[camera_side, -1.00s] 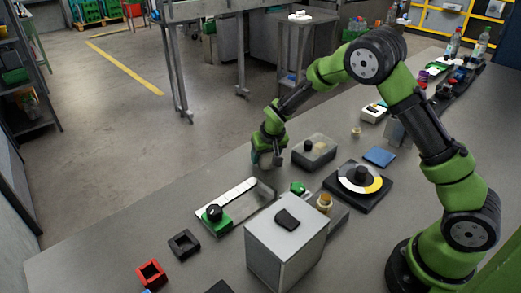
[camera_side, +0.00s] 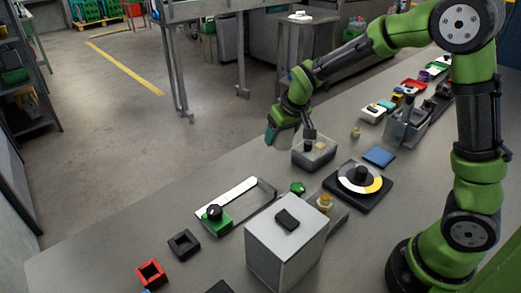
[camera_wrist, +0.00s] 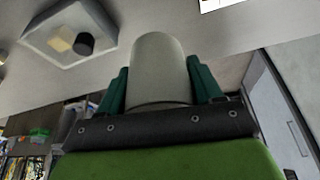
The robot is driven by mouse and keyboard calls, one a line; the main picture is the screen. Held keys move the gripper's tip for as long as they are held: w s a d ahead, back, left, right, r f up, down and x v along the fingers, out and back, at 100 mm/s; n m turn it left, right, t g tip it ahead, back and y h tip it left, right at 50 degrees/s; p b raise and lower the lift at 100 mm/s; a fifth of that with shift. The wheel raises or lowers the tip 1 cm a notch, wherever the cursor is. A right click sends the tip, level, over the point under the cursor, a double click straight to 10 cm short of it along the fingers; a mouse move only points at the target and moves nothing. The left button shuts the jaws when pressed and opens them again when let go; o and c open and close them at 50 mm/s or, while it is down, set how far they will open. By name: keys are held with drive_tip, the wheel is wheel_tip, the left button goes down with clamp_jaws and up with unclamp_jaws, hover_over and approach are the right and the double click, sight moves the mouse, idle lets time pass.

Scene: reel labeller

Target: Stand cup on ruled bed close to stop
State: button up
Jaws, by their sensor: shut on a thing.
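A pale grey cup (camera_wrist: 160,68) is held between the two green fingers of my gripper (camera_wrist: 158,85) in the wrist view. In the side view my gripper (camera_side: 278,137) is in the air above the table, beside the clear bin, and the cup is mostly hidden by the fingers. The ruled bed (camera_side: 240,194), a long pale strip in a dark frame, lies on the table nearer the camera. A green block with a black knob (camera_side: 215,217), apparently the stop, sits at its near end.
The clear bin (camera_side: 301,155) holds a black and a beige piece. A grey box (camera_side: 285,252), a dial (camera_side: 359,180), a blue pad (camera_side: 379,157) and dark (camera_side: 184,243) and red (camera_side: 151,273) square frames stand around. Table left of the bed is clear.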

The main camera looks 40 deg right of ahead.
drive_tip(key=s+a+r+n, duration=0.2)
drive_tip(key=s+r, duration=0.7)
drive_tip(key=r, duration=0.3)
drive_tip(key=s+d+r+m+g+h, duration=0.1)
drive_tip(key=d+m+g+h, duration=0.3)
drive_tip(key=d+m, duration=1.9)
drive_tip(key=m+g+y, duration=0.5)
drive_tip(key=m, duration=0.8)
hover_over(437, 153)
drive_tip(key=w, duration=0.1)
drive_tip(key=f, duration=1.8)
drive_tip(key=shift+w+f, duration=0.25)
drive_tip(key=shift+f, duration=2.85)
